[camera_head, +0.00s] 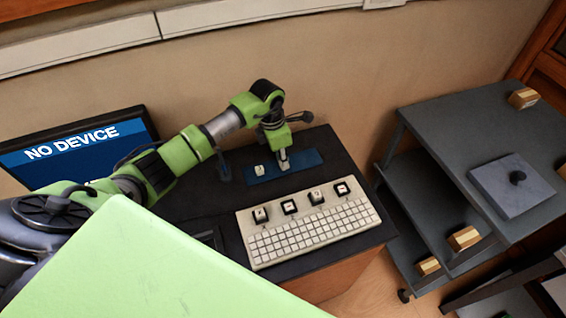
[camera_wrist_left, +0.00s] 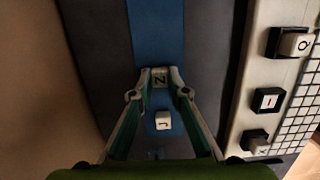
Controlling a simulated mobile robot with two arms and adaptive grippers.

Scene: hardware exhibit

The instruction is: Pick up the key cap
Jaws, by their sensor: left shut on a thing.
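My left gripper (camera_head: 283,165) is over the blue mat (camera_head: 312,158) on the dark table. In the left wrist view its fingertips (camera_wrist_left: 160,80) are shut on a white key cap marked Z (camera_wrist_left: 159,77). I cannot tell whether that cap touches the mat. A second white key cap, marked J (camera_wrist_left: 163,121), lies on the mat between the finger links and the wrist; the white cap (camera_head: 259,170) left of the gripper in the head view appears to be this one. My right gripper is not in view.
A white keyboard (camera_head: 310,240) with several dark square blocks along its back edge lies in front of the mat. A monitor (camera_head: 80,150) stands at the left. A grey tiered stand (camera_head: 450,130) with small boxes is at the right.

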